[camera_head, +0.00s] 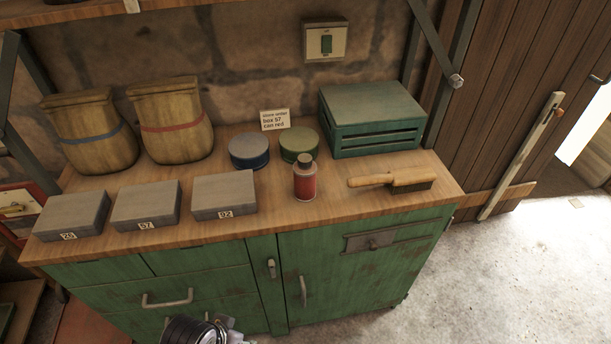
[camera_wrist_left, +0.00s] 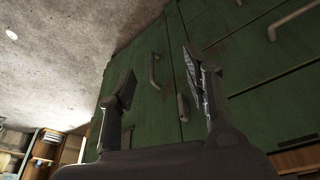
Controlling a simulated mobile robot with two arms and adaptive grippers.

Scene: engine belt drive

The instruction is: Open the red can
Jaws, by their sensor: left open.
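The red can (camera_head: 305,182) is a small upright cylinder with a dark neck and cap. It stands on the wooden worktop near its front edge, with the cap on. My left gripper (camera_wrist_left: 158,85) is open and empty in the left wrist view, in front of the green cabinet doors and below the worktop. The can is not in that view. A dark, round part of one of my arms shows at the bottom edge of the head view, well apart from the can. My right gripper is not seen.
A brush (camera_head: 400,180) lies right of the can. A blue tin (camera_head: 249,152), a green tin (camera_head: 298,146) and a note card (camera_head: 275,119) are behind it. Grey boxes (camera_head: 224,194) stand left, sacks (camera_head: 170,120) behind them. A green crate (camera_head: 372,120) stands back right.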

